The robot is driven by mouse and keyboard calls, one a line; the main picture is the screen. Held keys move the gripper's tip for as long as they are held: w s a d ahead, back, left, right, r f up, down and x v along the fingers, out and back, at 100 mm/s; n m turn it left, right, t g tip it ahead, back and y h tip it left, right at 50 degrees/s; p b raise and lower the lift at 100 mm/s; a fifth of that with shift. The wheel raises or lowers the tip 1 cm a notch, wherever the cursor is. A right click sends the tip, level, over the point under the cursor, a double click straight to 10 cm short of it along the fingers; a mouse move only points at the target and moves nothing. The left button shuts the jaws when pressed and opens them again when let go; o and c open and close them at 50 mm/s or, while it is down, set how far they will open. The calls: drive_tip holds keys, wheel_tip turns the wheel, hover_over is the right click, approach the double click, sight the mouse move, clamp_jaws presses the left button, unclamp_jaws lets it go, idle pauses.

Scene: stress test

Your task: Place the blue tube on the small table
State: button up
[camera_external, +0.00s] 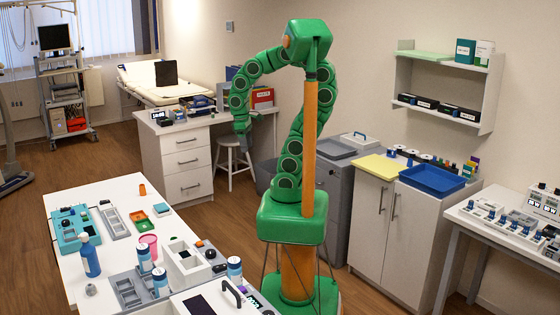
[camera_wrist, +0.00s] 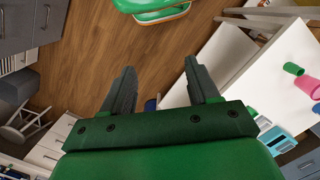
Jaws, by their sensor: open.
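A blue bottle (camera_external: 89,257) stands upright on the long white table (camera_external: 122,190) at the front left. It is the plainest blue upright thing there; I cannot tell surely that it is the blue tube. I cannot tell which surface is the small table; a small white stool (camera_external: 229,152) stands beside the white desk. My gripper (camera_external: 244,142) hangs in the air near that stool, away from the long table.
Trays, a pink cup (camera_external: 148,245) and an orange cup (camera_external: 142,189) crowd the long table. A white desk with drawers (camera_external: 186,165) stands behind my arm. A cabinet with a blue tray (camera_external: 432,179) is at right. Wooden floor (camera_external: 95,158) lies open at the left.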

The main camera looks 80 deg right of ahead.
drive_tip(key=shift+o, duration=0.3)
drive_tip(key=shift+s+a+f+n, duration=0.15)
drive_tip(key=shift+s+a, duration=0.05)
drive_tip(key=shift+s, duration=0.3)
drive_tip(key=shift+s+a+f+n, duration=0.1)
drive_tip(key=shift+s+a+n, duration=0.05)
drive_tip(key=shift+s, duration=0.35)
drive_tip(key=shift+w, duration=0.1)
